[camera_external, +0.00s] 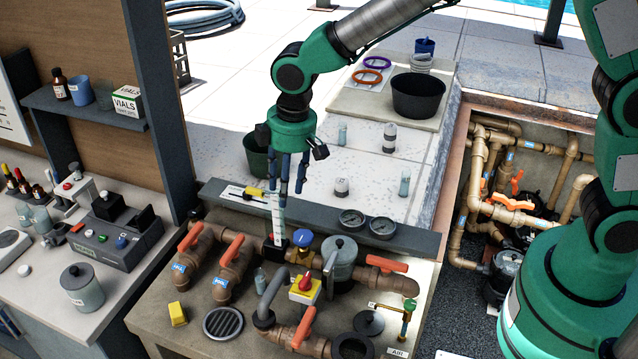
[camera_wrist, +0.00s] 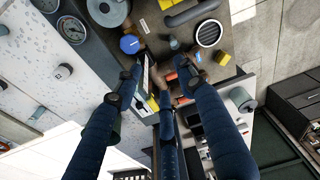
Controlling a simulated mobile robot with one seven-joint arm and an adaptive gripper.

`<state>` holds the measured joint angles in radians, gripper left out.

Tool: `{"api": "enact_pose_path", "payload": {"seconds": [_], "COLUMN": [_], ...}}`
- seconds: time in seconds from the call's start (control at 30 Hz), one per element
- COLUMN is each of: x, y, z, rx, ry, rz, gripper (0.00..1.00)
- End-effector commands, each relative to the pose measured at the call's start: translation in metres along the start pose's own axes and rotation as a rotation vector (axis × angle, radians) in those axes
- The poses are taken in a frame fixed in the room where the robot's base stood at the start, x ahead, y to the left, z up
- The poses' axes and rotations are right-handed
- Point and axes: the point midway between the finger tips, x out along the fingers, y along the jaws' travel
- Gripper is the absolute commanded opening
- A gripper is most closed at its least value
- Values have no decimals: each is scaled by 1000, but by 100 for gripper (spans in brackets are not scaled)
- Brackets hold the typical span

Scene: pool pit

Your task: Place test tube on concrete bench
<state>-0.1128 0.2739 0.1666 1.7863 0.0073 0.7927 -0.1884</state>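A small clear, capped glass tube (camera_external: 260,278) stands upright on the concrete bench (camera_external: 150,322) among the pipes. It also shows small in the wrist view (camera_wrist: 173,42). Similar glass tubes stand on the pale paving behind, one at the back (camera_external: 342,134) and one at the right (camera_external: 405,184). I cannot tell which is the test tube. My gripper (camera_external: 283,200) points down above the bench's back edge, its blue fingers spread. In the wrist view the fingers (camera_wrist: 158,76) are apart, with a white scale strip (camera_external: 278,216) seen between them. I see no tube held.
Brown pipes with orange-handled valves (camera_external: 230,250), a grey lidded pot (camera_external: 339,258) and two gauges (camera_external: 367,224) crowd the bench. A yellow block (camera_external: 177,314) and round drain (camera_external: 223,323) lie near its front. An open pipe pit (camera_external: 520,190) lies at the right.

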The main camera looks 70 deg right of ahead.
Motion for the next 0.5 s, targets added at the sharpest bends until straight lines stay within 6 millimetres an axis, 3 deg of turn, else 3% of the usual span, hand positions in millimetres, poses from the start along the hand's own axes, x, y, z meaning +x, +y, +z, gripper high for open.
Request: {"api": "enact_pose_path", "payload": {"seconds": [0.1, 0.5], "x": [-38, -138], "y": [2, 2], "z": [20, 100], "rx": [21, 90], "ry": [29, 114], "rz": [7, 26], "gripper": [40, 40]}}
